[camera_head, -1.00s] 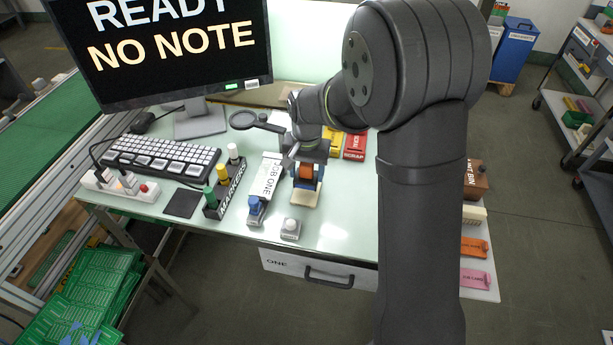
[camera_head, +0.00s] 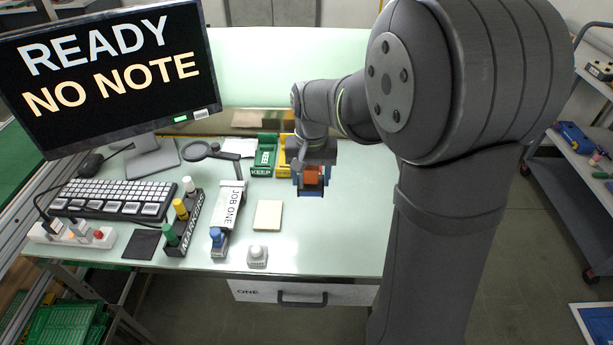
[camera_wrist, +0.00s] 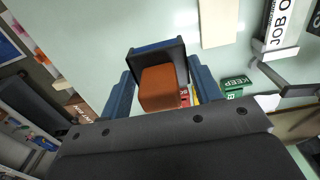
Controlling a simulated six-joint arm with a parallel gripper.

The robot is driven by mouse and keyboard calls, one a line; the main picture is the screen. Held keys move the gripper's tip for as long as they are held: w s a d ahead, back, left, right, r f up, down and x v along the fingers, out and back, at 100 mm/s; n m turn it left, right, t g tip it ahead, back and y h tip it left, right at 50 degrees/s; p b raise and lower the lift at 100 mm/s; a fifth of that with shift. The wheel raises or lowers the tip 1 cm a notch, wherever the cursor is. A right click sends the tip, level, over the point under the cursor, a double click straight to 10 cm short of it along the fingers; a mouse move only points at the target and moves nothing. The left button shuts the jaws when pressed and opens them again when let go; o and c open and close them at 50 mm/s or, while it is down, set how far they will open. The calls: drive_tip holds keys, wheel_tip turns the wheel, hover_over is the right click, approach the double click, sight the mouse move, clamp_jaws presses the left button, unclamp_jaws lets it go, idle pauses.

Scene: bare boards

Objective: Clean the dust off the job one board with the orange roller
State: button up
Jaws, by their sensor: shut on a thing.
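My gripper (camera_head: 311,188) has blue fingers and is shut on the orange roller (camera_head: 311,175). The roller is held over the table, behind and right of a flat beige plate and apart from it. In the wrist view the roller (camera_wrist: 160,86) sits between the fingers (camera_wrist: 160,95) with a dark, blue-edged piece at its far end. A white piece labelled JOB ONE (camera_head: 229,208) lies left of the beige plate (camera_head: 268,214). I cannot tell which surface is the job one board, and no dust can be made out.
A marker rack (camera_head: 188,222), keyboard (camera_head: 115,199) and monitor (camera_head: 115,75) stand left. A blue-topped stamp (camera_head: 217,240) and a grey button (camera_head: 257,256) are in front. A green KEEP tray (camera_head: 264,160) and a yellow tray (camera_head: 284,168) are behind. The table's front right is clear.

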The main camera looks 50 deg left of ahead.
drive_tip(key=o, duration=0.4)
drive_tip(key=shift+c, duration=1.2)
drive_tip(key=shift+s+a, duration=0.25)
drive_tip(key=shift+a, duration=0.1)
drive_tip(key=s+a, duration=0.7)
drive_tip(key=s, duration=0.2)
drive_tip(key=s+a, duration=0.7)
drive_tip(key=s, duration=0.3)
drive_tip(key=shift+w+d+f, duration=0.1)
drive_tip(key=shift+d+f, duration=0.05)
drive_tip(key=shift+f, duration=1.5)
drive_tip(key=shift+w+d+f, duration=0.1)
drive_tip(key=shift+f, duration=1.55)
